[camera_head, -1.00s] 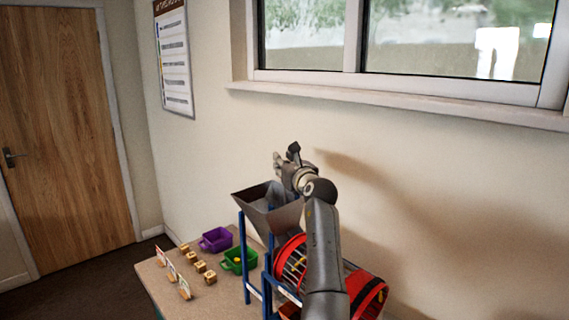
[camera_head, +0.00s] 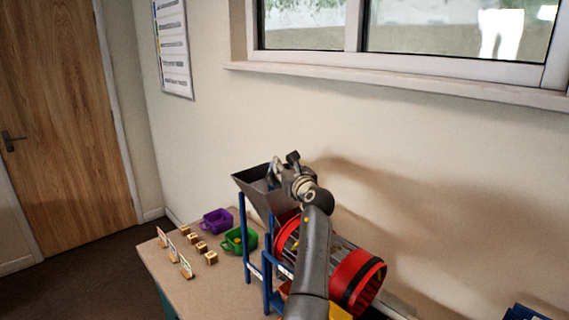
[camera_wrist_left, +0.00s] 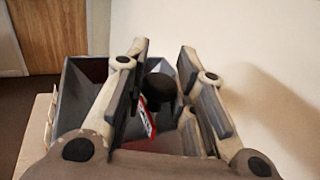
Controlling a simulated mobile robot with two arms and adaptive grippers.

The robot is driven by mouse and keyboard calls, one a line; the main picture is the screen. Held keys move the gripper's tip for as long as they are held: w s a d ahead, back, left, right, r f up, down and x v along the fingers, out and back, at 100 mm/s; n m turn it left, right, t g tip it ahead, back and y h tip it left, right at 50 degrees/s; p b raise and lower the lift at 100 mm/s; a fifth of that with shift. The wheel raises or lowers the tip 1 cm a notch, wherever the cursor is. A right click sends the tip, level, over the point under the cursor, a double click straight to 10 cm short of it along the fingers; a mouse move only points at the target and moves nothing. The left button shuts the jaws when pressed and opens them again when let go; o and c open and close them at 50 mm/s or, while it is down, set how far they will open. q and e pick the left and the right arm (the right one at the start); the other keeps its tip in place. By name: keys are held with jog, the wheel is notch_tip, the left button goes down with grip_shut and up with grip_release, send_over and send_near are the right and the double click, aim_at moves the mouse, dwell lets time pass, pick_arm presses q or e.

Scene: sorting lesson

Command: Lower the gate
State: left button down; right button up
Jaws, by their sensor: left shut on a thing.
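A grey metal hopper (camera_head: 254,187) stands on a blue frame (camera_head: 245,240) at the back of the table, and its inside shows in the left wrist view (camera_wrist_left: 88,72). My left gripper (camera_head: 282,168) is at the hopper's right-hand side, with its fingers over the mouth. In the left wrist view a dark round knob (camera_wrist_left: 158,88) sits between its fingers (camera_wrist_left: 163,56), which are shut on it. A red-and-white marked piece (camera_wrist_left: 147,119) shows just below the knob. I cannot make out the gate's plate or how far it stands open. My right gripper is not in view.
A red drum (camera_head: 357,280) with bars lies right of the frame, partly behind my arm. A purple bin (camera_head: 216,222), a green bin (camera_head: 239,241), small wooden blocks (camera_head: 201,246) and cards (camera_head: 184,266) are on the table (camera_head: 215,288). The wall is close behind.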

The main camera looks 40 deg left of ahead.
pick_arm(q)
jog(key=c, duration=1.4)
grip_release()
jog(key=shift+f, duration=0.35)
jog(key=shift+c, duration=0.2)
jog(key=shift+o, duration=1)
jog(key=shift+r, duration=0.1)
jog(key=shift+d, duration=0.1)
jog(key=v, duration=1.2)
